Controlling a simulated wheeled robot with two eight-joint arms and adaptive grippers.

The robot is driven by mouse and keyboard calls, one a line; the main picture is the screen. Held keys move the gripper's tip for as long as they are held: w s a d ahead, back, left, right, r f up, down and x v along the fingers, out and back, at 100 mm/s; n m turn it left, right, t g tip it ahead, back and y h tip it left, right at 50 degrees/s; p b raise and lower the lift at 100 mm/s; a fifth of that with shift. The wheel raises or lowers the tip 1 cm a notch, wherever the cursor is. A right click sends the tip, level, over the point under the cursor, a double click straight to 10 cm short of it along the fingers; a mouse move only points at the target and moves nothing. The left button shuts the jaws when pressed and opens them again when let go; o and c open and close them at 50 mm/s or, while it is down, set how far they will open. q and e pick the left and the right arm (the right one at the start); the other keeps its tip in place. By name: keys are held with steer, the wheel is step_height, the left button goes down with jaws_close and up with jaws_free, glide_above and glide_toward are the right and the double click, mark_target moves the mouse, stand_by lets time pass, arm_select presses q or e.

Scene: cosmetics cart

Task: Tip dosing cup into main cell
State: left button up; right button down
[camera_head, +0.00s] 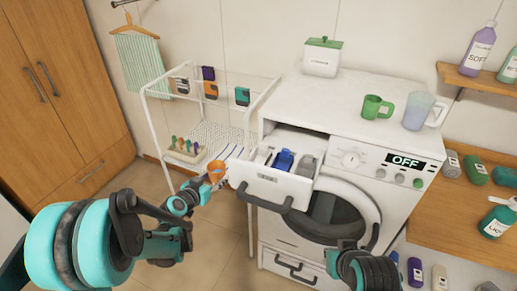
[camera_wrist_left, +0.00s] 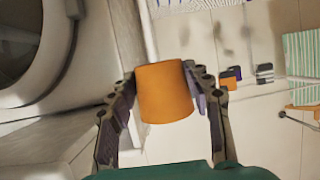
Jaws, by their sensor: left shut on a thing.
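An orange dosing cup (camera_head: 216,169) is held in my left gripper (camera_head: 213,178), just left of the open drawer and apart from it. In the left wrist view the cup (camera_wrist_left: 166,92) sits between both fingers of my left gripper (camera_wrist_left: 164,100). Its contents cannot be seen. The washing machine's white drawer (camera_head: 268,187) is pulled out, with a blue insert (camera_head: 284,160) and a grey piece (camera_head: 306,165) inside. The drawer's left part is light and partly hidden by its front wall. Part of my right arm shows at the bottom; its gripper does not.
The washing machine (camera_head: 330,112) has a display reading OFF. A green mug (camera_head: 376,107) and a clear jug (camera_head: 418,110) stand on top, with a white box (camera_head: 322,60) behind. A white wire cart (camera_head: 150,120) stands close left of the drawer. Open floor lies in front.

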arm_select(q)
step_height(320, 180, up, 12)
steer(key=w+d+m+g+h+p, duration=0.1)
steer(key=d+m+g+h+p, duration=0.1)
steer(key=m+h, duration=0.3)
steer(key=shift+w+d+r+g, duration=0.15)
steer(key=shift+w+g, duration=0.25)
steer(key=shift+g, duration=0.2)
